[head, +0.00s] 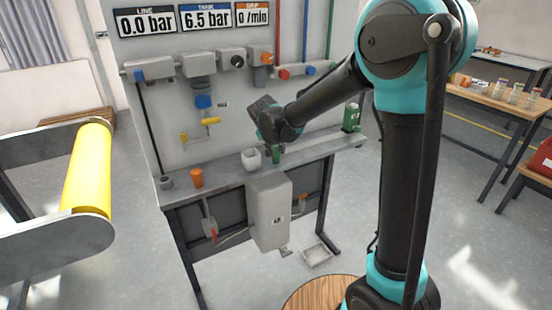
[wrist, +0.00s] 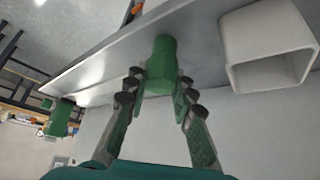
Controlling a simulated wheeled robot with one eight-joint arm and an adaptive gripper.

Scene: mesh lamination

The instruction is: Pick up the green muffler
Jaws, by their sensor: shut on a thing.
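The green muffler (head: 276,155) is a small green cylinder at the bench shelf, right of a white cup. In the wrist view the muffler (wrist: 162,58) lies between the fingertips, its far end against the grey shelf behind it. My gripper (wrist: 160,86) is shut on it, with a finger on each side. In the head view my gripper (head: 276,145) is small and partly hidden by my own wrist. I cannot tell whether the muffler touches the shelf or is just clear of it.
The white cup (head: 251,159) stands close beside; it shows as a square hollow block in the wrist view (wrist: 235,58). An orange cup (head: 196,178) and a taller green container (head: 351,117) share the shelf (head: 225,173). A panel with valves (head: 160,130) rises behind.

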